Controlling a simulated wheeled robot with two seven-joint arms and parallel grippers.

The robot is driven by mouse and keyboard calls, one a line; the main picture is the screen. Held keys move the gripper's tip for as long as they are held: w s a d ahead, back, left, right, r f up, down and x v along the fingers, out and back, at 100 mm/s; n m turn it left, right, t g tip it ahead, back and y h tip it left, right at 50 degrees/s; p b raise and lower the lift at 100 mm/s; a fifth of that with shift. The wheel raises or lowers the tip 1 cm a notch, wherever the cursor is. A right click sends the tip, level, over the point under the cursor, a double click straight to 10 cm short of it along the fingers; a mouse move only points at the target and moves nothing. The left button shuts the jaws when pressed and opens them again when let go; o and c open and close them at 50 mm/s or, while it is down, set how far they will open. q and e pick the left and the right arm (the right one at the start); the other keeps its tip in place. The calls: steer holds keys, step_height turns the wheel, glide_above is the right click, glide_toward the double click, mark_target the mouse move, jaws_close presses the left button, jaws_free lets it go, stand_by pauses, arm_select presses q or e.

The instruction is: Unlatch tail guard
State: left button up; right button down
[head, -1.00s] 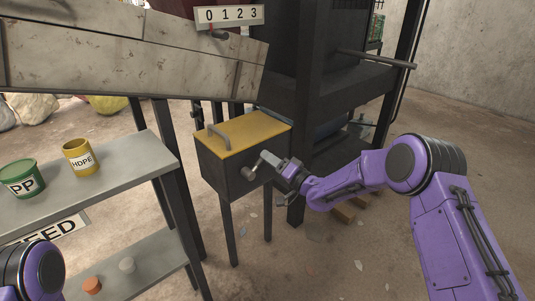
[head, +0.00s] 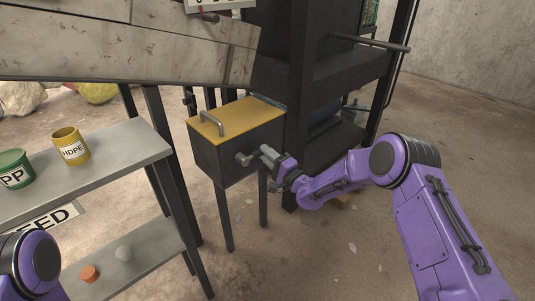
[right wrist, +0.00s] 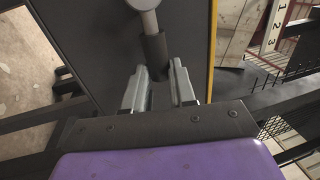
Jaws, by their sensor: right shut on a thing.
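The tail guard looks to be the dark box (head: 222,163) with a yellow lid (head: 240,114) and a grey handle on top. Its lid looks closed. A grey latch pivot (head: 244,159) sits on the box's front face. My right gripper (head: 266,153) is at the front face, just right of the pivot. In the right wrist view, its two fingers (right wrist: 160,82) are shut on the dark grip (right wrist: 155,52) of the latch (right wrist: 149,20). My left arm shows at the lower left of the head view, but its gripper is out of view.
A grey shelf (head: 95,170) at the left holds a green PP tub (head: 14,170) and a yellow HDPE tub (head: 70,146). A dark machine frame (head: 300,130) stands close behind and right of the box. The floor at the right is open.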

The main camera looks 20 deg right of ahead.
steer(key=shift+f, duration=0.1)
stand_by(0.3)
steer(key=c, duration=0.9)
jaws_free()
steer(key=p+v, duration=0.1)
steer(key=v, duration=0.9)
steer(key=shift+s+d, duration=0.1)
steer(key=shift+s, duration=0.15)
